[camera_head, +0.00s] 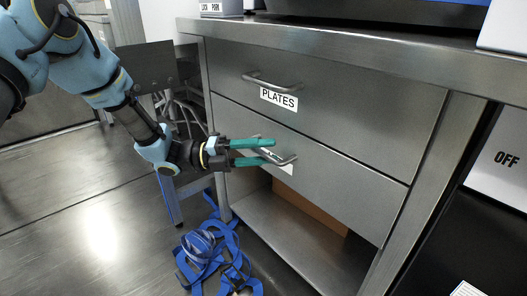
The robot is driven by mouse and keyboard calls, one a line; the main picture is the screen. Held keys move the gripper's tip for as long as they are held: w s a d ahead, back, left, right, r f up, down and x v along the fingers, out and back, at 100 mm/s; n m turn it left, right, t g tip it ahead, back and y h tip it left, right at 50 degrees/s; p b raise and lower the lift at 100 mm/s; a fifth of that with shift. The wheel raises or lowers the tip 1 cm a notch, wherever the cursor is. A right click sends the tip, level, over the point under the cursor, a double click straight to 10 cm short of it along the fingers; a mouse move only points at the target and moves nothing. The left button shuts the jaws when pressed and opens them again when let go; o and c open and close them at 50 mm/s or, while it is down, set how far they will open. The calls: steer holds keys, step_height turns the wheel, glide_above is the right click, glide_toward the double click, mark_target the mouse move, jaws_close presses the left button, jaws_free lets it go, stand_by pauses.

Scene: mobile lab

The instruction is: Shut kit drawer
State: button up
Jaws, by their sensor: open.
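The lower drawer (335,185) is in the steel bench, under a drawer labelled PLATES (330,95). Its front looks about flush with the frame; I cannot tell whether a small gap remains. Its label (286,168) is mostly hidden behind my gripper, so I cannot read it as the kit drawer. Its bar handle (290,159) shows at the fingertips. My gripper (270,151) is open, with its green fingers one above the other in front of the handle. I cannot tell whether they touch it.
A blue strap bundle (208,250) lies on the floor below my gripper. An open lower shelf (295,240) holds a brown box (310,205). A stool (180,105) stands behind my arm. A white panel marked OFF (505,160) is at the right. The floor at left is clear.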

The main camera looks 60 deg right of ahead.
steer(key=p+v, duration=0.3)
steer(key=v, duration=0.7)
steer(key=shift+w+a+f, duration=0.2)
steer(key=shift+w, duration=0.15)
steer(key=w+a+m+t+y, duration=0.2)
steer(key=w+a+m+t, duration=0.2)
steer(key=a, duration=0.5)
steer(key=w+a+m+t+y, duration=0.2)
steer(key=w+a+m+t, duration=0.15)
steer(key=a, duration=0.45)
steer(key=w+a+m+t+y, duration=0.1)
steer(key=w+a+m+t, duration=0.3)
steer(key=a, duration=0.5)
steer(key=w+a+r+m+t+y, duration=0.2)
steer(key=a+m+t, duration=0.3)
steer(key=a, duration=0.6)
steer(key=w+a+r+m+t+y, duration=0.25)
steer(key=a+m, duration=0.45)
steer(key=a, duration=0.4)
step_height(320, 180, up, 37)
steer(key=p, duration=3.8)
steer(key=shift+h, duration=0.45)
steer(key=shift+w+n, duration=0.15)
steer(key=shift+n, duration=0.1)
